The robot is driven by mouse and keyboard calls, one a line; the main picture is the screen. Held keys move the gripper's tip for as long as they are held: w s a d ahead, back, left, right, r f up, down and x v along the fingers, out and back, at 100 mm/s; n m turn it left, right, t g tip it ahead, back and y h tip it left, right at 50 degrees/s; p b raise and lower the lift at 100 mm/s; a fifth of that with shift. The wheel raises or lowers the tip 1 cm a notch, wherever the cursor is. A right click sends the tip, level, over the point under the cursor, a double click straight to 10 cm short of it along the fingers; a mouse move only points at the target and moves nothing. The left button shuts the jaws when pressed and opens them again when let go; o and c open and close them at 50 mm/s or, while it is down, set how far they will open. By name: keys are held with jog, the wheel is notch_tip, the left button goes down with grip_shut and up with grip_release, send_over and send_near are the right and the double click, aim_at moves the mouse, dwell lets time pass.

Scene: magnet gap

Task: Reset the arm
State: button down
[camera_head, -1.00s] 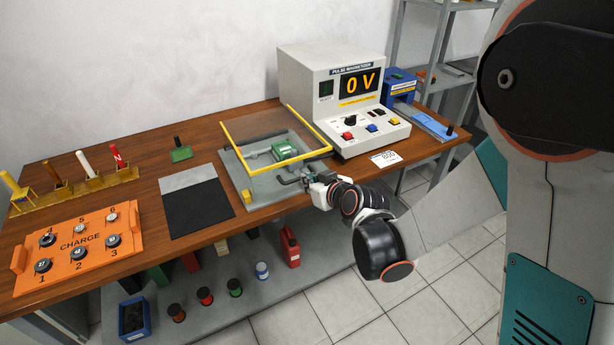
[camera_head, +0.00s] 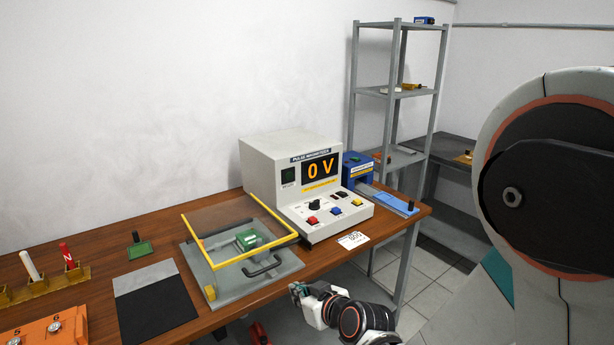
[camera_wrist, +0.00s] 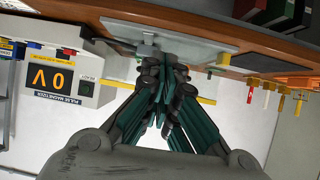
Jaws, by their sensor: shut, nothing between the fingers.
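My gripper (camera_head: 299,289) is in front of the table's front edge in the head view, to the right of the handle of the clear-lidded fixture. In the wrist view my gripper (camera_wrist: 165,68) is shut and empty, its dark green and black fingers together in the middle. My arm leads from it toward the lower right of the head view.
The fixture with a yellow-framed clear lid (camera_head: 243,263) holds a green block (camera_head: 247,239). Behind stands the pulse magnetizer (camera_head: 290,172), reading 0 V. A dark mat (camera_head: 157,318), an orange charge board (camera_head: 52,331) and a grey shelf (camera_head: 391,91) are also in view.

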jog(key=s+d+r+m+h, duration=0.1)
jog(key=s+d+r+m, duration=0.1)
jog(key=d+r, duration=0.4)
jog(key=s+d+r+m+g+h, duration=0.1)
jog(key=s+d+r+m+h, duration=0.1)
jog(key=s+d, duration=0.6)
jog(key=s+d+r+m+g+h, duration=0.2)
jog(key=s+d+r+h, duration=0.1)
jog(key=s+d, duration=0.6)
jog(key=shift+s+r+m+h+b, duration=0.2)
jog(key=shift+s+m+h+b, duration=0.15)
jog(key=shift+s, duration=0.4)
jog(key=shift+w, duration=0.1)
